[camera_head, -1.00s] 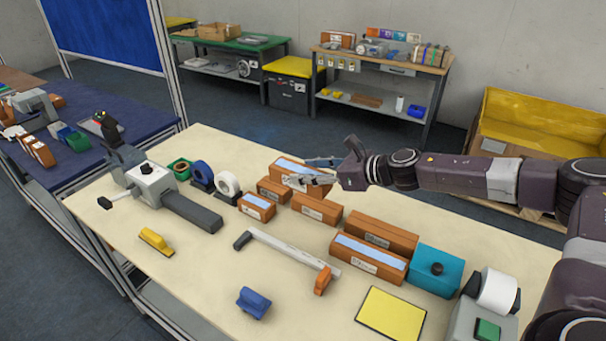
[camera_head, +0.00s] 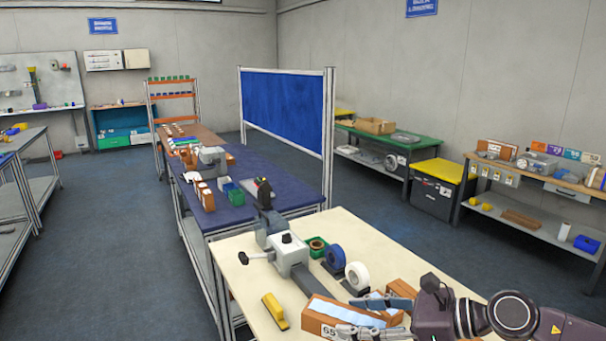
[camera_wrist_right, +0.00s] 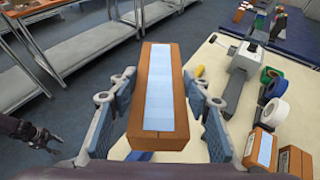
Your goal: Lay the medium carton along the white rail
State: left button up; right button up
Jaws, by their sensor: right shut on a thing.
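My right gripper (camera_head: 352,315) is shut on a brown carton (camera_head: 318,318) with a pale blue top. The carton is raised above the cream table, near the bottom of the head view. In the right wrist view the carton (camera_wrist_right: 157,90) lies lengthwise between the two blue-grey finger pads, its pale blue face to the camera. A dark gripper (camera_wrist_right: 38,138), apparently my left one, shows at the left of the wrist view, away from the carton, over the floor; its jaw state is unclear. The white rail is outside both current views.
On the cream table (camera_head: 237,282) stand a grey-white device (camera_head: 290,255), a green tape holder (camera_head: 317,247), a blue roll (camera_head: 335,257), a white roll (camera_head: 357,275) and a yellow handled tool (camera_head: 274,310). Other cartons (camera_wrist_right: 266,146) stand at lower right in the wrist view.

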jog(key=shift+s+a+r+n+g+y+b, duration=0.6)
jog(key=shift+s+a+n+g+b, duration=0.9)
jog(key=shift+s, duration=3.8)
pick_arm(q)
notch_tip(320, 180, down, 4)
jog(key=shift+f+b, duration=0.1)
jog(key=shift+b, duration=0.4)
jog(key=c, duration=0.3)
jog(key=shift+w, duration=0.15)
pick_arm(e)
jog(key=s+d+f+m+t+h, duration=0.2)
jog(key=d+f, duration=0.5)
jog(key=d, duration=0.4)
jog(key=s+m+t, duration=0.1)
jog(key=m+t, duration=0.1)
jog(key=t, duration=0.1)
jog(key=shift+d+f+m, duration=0.3)
jog(key=shift+f+m, duration=0.1)
